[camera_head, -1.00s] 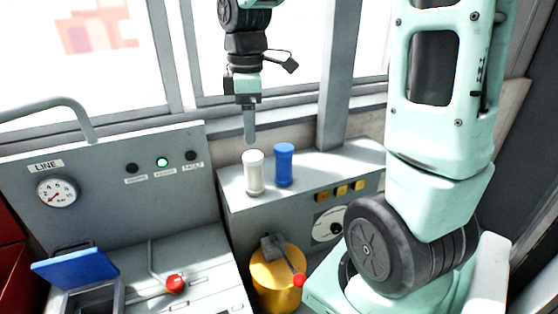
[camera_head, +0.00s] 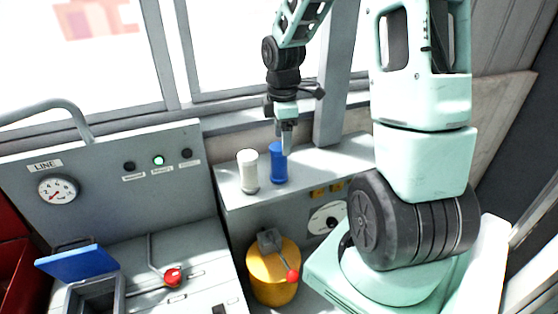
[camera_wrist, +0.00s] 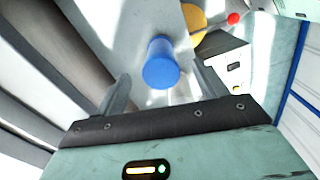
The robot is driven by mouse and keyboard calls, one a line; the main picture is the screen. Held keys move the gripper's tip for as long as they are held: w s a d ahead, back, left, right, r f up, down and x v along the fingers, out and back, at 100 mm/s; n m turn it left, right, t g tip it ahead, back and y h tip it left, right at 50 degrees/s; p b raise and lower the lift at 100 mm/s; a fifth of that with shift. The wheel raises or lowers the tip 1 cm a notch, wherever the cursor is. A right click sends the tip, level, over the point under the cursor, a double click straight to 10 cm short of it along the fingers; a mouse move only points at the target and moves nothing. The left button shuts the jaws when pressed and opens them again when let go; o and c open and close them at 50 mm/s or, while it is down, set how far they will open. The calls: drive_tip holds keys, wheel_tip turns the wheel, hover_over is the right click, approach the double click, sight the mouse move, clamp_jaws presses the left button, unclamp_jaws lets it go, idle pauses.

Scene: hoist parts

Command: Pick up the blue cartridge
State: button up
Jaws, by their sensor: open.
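The blue cartridge (camera_head: 277,164) stands upright on the grey cabinet top, just right of a white cartridge (camera_head: 248,171). My gripper (camera_head: 287,146) points down over the blue cartridge and partly overlaps its right side in the head view. In the wrist view, the blue cartridge (camera_wrist: 160,64) lies ahead of and between the two fingers of my gripper (camera_wrist: 160,88), with gaps on both sides. The jaws are open and hold nothing. Whether a finger touches the cartridge I cannot tell.
The cabinet top (camera_head: 322,160) is clear to the right of the cartridges. A window post stands behind it. A yellow cylinder (camera_head: 273,282) with a red-knobbed lever is below. At left is a panel with a gauge (camera_head: 58,189) and an open blue lid (camera_head: 76,260).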

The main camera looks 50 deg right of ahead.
sight(280, 146)
drive_tip(key=shift+w+a+f+p, duration=0.1)
drive_tip(key=shift+f+p, duration=0.35)
drive_tip(key=shift+f, duration=1)
drive_tip(key=shift+w+a+f+p, duration=0.1)
drive_tip(key=shift+f+p, duration=0.35)
drive_tip(key=shift+f, duration=1)
drive_tip(key=c, duration=1.1)
